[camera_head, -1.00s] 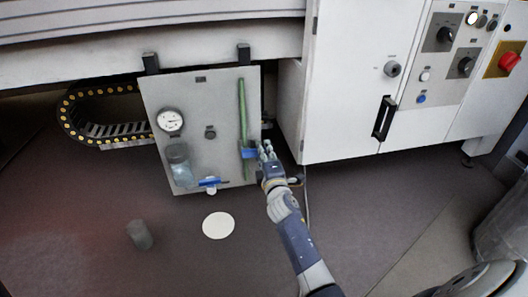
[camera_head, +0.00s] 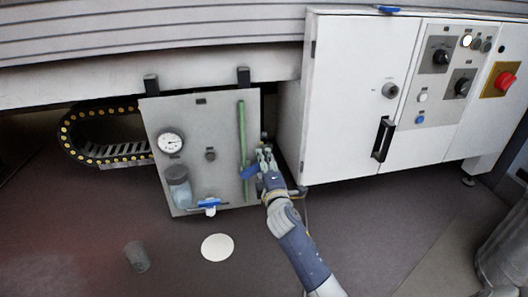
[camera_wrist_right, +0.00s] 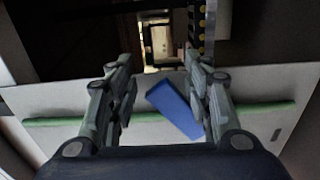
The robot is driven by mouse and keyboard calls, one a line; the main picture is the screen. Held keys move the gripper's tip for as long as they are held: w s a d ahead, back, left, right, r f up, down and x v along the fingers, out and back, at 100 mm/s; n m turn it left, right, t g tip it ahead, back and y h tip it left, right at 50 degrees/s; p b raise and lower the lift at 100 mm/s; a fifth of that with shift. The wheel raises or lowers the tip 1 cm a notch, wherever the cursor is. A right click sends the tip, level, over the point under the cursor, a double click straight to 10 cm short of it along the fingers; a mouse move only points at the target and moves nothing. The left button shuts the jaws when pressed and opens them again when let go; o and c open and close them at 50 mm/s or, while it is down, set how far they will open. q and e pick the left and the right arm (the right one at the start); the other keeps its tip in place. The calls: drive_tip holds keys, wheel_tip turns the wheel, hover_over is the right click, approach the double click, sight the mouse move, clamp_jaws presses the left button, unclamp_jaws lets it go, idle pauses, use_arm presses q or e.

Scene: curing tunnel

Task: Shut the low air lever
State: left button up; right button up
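A grey panel (camera_head: 225,135) hangs low under the machine, with a green pipe (camera_head: 242,130) down its right side. A blue lever (camera_head: 249,172) sits on that pipe, tilted with its right end up. My right gripper (camera_head: 264,158) is at the lever's right end. In the right wrist view the gripper (camera_wrist_right: 160,98) is open, and the blue lever (camera_wrist_right: 176,109) lies slanted between its fingers, close to the right finger; I cannot tell whether they touch. A second blue handle (camera_head: 207,203) is level at the panel's bottom, below a clear bowl (camera_head: 178,188). My left gripper is not in view.
The panel also carries a gauge (camera_head: 171,143) and a dark knob (camera_head: 210,155). A white cabinet (camera_head: 345,100) with a black handle stands to the right. A grey cup-like object (camera_head: 137,256) and a white disc (camera_head: 217,247) are on the floor.

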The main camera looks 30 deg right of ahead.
wheel_tip(320, 180, up, 6)
drive_tip(key=shift+a+r, duration=0.1)
drive_tip(key=shift+r, duration=0.05)
